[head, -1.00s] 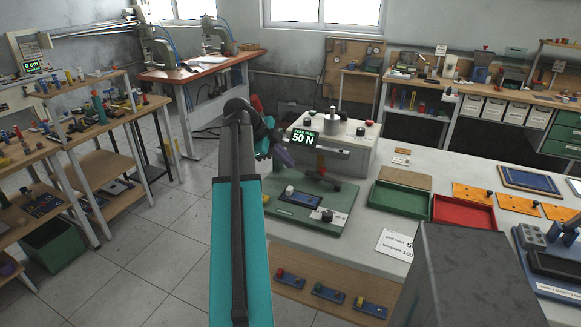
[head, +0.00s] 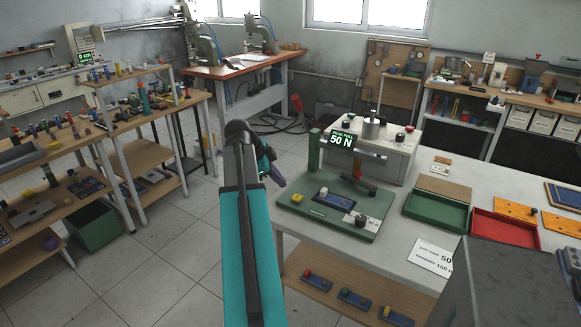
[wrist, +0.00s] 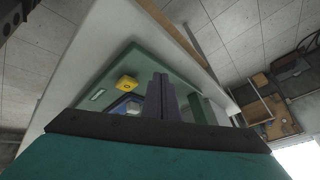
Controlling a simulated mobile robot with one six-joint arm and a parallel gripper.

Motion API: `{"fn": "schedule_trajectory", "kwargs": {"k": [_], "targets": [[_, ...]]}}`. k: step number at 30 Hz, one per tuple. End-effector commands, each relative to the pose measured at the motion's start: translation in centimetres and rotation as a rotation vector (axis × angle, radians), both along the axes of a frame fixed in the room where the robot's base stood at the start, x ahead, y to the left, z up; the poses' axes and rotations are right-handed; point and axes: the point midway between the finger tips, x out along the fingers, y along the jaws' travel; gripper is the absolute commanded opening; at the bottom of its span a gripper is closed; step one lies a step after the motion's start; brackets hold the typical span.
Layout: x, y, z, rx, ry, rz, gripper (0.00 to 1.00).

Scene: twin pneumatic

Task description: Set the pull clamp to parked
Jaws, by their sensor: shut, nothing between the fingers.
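The pull tester stands on a green base plate (head: 300,211) at the table's left end. Its display (head: 342,140) reads 50 N peak pull. A dark piece with a red part (head: 363,181) sits below the display; it may be the pull clamp, but I cannot tell its setting. A blue block with a white top (head: 330,200) and a black knob (head: 361,220) are on the plate. My gripper (head: 279,181) is left of the plate, apart from it. In the wrist view its purple fingers (wrist: 160,97) are shut and empty, partly covering the plate (wrist: 119,62).
A yellow button (head: 297,197) sits at the plate's left corner. Green (head: 436,211) and red (head: 505,241) trays lie to the right. A grey box (head: 505,285) fills the lower right. Shelves (head: 150,150) stand at left, with open floor between.

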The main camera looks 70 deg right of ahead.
Motion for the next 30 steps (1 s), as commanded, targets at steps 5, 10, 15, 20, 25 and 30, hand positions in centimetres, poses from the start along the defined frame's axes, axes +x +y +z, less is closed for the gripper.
{"fn": "schedule_trajectory", "kwargs": {"k": [5,10,15,20,25,30], "targets": [[6.8,4.4,-4.3,0.092,0.045,0.263,0.0],[12.5,9.2,-8.1,0.172,0.088,0.509,0.0],[17.2,14.6,-12.2,0.249,0.137,0.754,0.0],[20.6,20.5,-16.7,0.329,0.189,0.984,0.0],[22.6,26.8,-21.8,0.418,0.248,1.204,0.0],[23.0,32.3,-26.5,0.502,0.3,1.384,0.0]]}}
